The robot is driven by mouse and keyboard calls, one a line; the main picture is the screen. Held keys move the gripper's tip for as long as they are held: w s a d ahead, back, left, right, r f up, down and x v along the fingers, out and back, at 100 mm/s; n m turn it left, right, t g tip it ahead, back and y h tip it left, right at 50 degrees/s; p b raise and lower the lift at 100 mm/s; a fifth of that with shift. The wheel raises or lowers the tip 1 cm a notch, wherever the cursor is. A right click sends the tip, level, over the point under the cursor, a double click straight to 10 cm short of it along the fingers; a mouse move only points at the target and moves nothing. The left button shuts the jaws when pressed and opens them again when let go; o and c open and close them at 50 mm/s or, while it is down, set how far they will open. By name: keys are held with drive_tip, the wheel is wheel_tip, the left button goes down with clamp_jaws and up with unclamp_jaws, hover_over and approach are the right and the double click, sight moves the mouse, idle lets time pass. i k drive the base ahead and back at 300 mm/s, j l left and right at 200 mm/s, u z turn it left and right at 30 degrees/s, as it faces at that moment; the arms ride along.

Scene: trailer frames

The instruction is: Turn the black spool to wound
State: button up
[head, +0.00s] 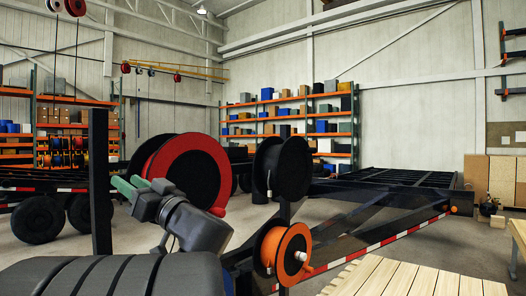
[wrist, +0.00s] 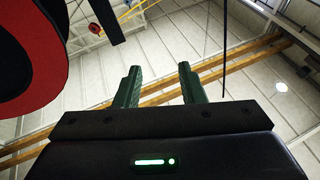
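The black spool (head: 283,168) stands at the middle of the head view, on a post of the trailer frame. A small pale hook-like piece shows at its left edge; I cannot tell its winding state. My gripper (head: 139,184) is left of it, in front of the red-rimmed spool (head: 188,172), and apart from the black spool. In the wrist view my gripper (wrist: 160,88) has its two green fingers spread with nothing between them. A red-rimmed black disc (wrist: 62,60) fills the upper left there. The black spool is not identifiable in the wrist view.
An orange spool (head: 285,253) with a white knob is mounted below the black spool. The trailer frame (head: 390,232) with a red-white strip runs to the right. A slatted wooden surface (head: 415,278) lies at front right. Shelves (head: 290,118) line the back wall.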

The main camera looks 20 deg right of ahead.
sight(289, 162)
drive_tip(key=i+l+z, duration=0.35)
drive_tip(key=i+l, duration=0.6)
drive_tip(key=l, duration=0.4)
drive_tip(key=i+l+z, duration=0.3)
drive_tip(key=i+l, duration=0.8)
